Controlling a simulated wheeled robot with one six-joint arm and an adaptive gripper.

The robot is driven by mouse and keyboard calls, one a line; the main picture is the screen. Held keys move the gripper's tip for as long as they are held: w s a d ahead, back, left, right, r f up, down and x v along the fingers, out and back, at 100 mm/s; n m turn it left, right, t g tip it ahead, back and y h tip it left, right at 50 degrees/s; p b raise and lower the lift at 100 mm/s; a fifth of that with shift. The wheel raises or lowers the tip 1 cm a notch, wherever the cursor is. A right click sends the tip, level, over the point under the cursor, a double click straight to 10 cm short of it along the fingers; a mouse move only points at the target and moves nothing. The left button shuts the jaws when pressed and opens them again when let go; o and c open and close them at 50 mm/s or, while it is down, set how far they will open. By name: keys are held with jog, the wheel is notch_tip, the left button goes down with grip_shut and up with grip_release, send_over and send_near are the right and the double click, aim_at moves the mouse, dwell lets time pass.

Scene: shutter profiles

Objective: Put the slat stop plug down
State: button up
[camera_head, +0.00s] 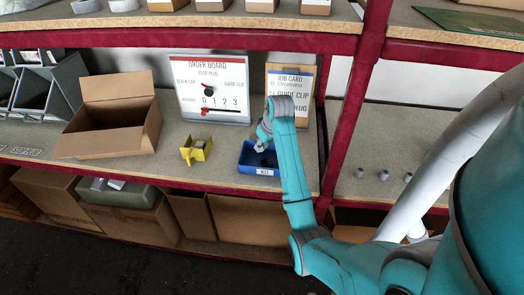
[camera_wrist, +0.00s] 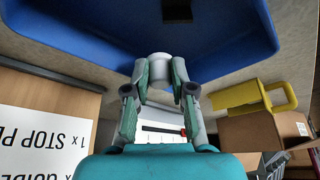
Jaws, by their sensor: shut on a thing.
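My gripper (camera_head: 262,143) reaches down at the blue bin (camera_head: 244,160) on the middle shelf. In the wrist view, my gripper (camera_wrist: 160,75) is shut on a short pale grey cylinder, the slat stop plug (camera_wrist: 159,62). The plug shows between the fingertips, in front of the blue bin (camera_wrist: 80,35). I cannot tell whether it touches the bin. A dark piece (camera_wrist: 177,10) lies in the bin. In the head view the held plug is too small to make out.
A yellow holder (camera_head: 196,150) and an open cardboard box (camera_head: 110,132) stand left of the bin. The order board (camera_head: 212,90) and job card (camera_head: 290,85) stand behind. Small grey plugs (camera_head: 384,175) stand on the shelf right of the red post (camera_head: 352,105).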

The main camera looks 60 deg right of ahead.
aim_at(262, 150)
jog(key=shift+f, duration=1.45)
jog(key=o, duration=0.8)
jog(key=shift+f, duration=0.1)
